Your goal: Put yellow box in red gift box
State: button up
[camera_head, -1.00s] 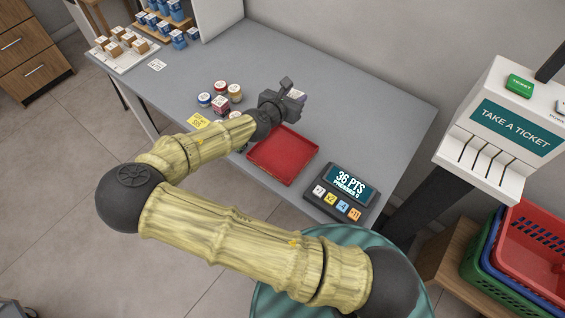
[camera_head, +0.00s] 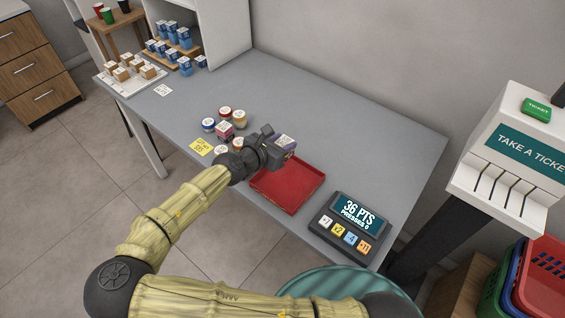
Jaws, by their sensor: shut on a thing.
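My gripper (camera_head: 272,148) is shut on a small box (camera_head: 287,142) with a purple-and-white printed top. The gripper hides much of this box, and I cannot tell whether it is yellow. The gripper and box are over the back left edge of a shallow open red tray (camera_head: 296,193), the only red box-like container on the counter. The tray looks empty. I see no clearly yellow box elsewhere.
Several round tubs and a pink box (camera_head: 225,130) stand left of my gripper, by a yellow note (camera_head: 200,147). A points keypad (camera_head: 350,224) stands right of the tray. Brown boxes (camera_head: 122,74) and blue boxes fill the far left. The counter's back right is clear.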

jog(key=shift+w+d+f, duration=0.1)
jog(key=shift+d+f, duration=0.05)
jog(key=shift+f, duration=0.45)
jog(key=shift+d+f, duration=0.15)
jog(key=shift+f, duration=0.4)
jog(key=shift+a+f, duration=0.1)
jog(key=shift+f, duration=1.75)
jog(key=shift+f, duration=0.15)
jog(key=o, duration=1)
jog(key=v, duration=1.2)
jog(key=shift+r+b, duration=0.25)
jog(key=shift+b, duration=0.05)
